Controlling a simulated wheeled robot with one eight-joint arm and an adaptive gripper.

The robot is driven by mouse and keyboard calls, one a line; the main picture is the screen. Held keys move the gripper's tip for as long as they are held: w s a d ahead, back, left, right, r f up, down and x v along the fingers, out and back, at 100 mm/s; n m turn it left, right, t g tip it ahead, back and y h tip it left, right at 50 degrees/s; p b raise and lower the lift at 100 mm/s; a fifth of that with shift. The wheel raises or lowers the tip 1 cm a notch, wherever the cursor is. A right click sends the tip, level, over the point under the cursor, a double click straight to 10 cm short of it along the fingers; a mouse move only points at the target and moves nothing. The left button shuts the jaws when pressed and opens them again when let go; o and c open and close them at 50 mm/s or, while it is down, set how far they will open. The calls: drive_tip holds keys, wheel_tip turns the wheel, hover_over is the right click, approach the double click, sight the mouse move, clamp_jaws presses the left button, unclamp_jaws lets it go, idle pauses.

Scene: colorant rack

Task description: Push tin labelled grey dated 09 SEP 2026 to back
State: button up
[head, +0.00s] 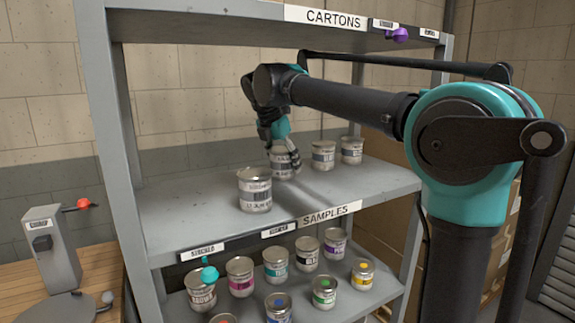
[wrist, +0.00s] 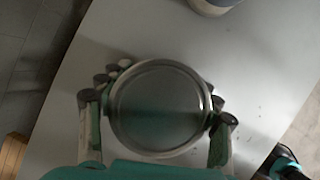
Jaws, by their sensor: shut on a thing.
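My gripper (head: 280,146) reaches down from above onto the middle shelf and is shut on a tin (head: 283,165). In the wrist view the round metal lid of the held tin (wrist: 160,108) sits between the fingers, which touch its sides. The held tin is upright at the shelf; its label is partly covered by the fingers and I cannot read its colour or date. A nearer tin (head: 255,190) with a dark band stands at the front left. Two more tins, one (head: 323,156) and another (head: 351,150), stand to the right of the gripper.
The middle shelf (head: 185,215) has bare room at left and front right. A grey upright (head: 120,150) bounds it at left. The cartons shelf (head: 240,28) is overhead. Several coloured paint tins (head: 275,262) fill the lower shelf. Another tin edge (wrist: 213,4) shows in the wrist view.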

sight(281, 149)
drive_tip(key=o, duration=1.5)
drive_tip(key=shift+s+a+r, duration=0.1)
drive_tip(key=shift+r, duration=0.2)
drive_tip(key=v, duration=0.2)
drive_tip(key=shift+s+r, duration=0.1)
drive_tip(key=shift+r, duration=0.15)
drive_tip(key=s+a, duration=0.2)
drive_tip(key=s, duration=0.1)
drive_tip(key=s+a, duration=0.5)
drive_tip(key=s, duration=0.1)
drive_tip(key=shift+s+a+f, duration=0.15)
drive_tip(key=shift+s, duration=0.1)
